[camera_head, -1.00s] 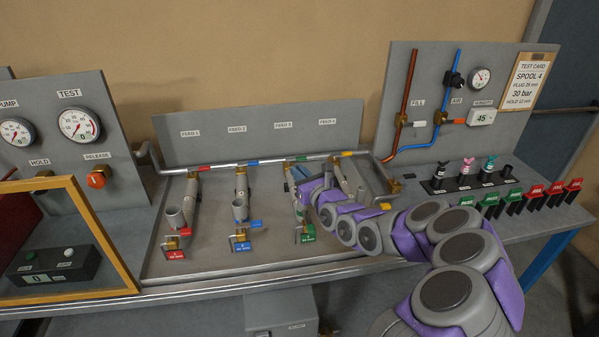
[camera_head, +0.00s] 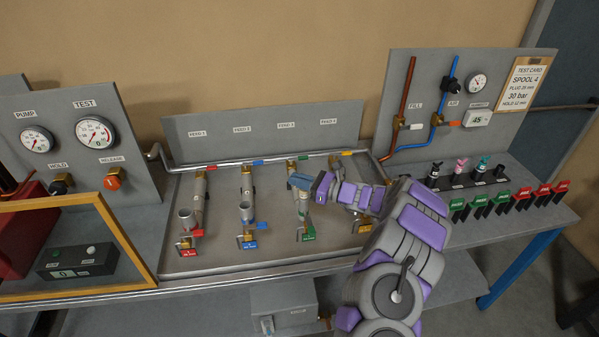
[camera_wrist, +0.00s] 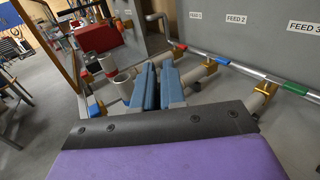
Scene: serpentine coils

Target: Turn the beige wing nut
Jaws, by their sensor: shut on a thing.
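Two similar branch pipes with red (camera_head: 186,243) and blue (camera_head: 247,244) tags stand to the left in the grey tray. A silver header pipe (camera_head: 225,164) runs behind. Plugs (camera_head: 460,166) and green and red handled parts (camera_head: 480,203) stand at the right.

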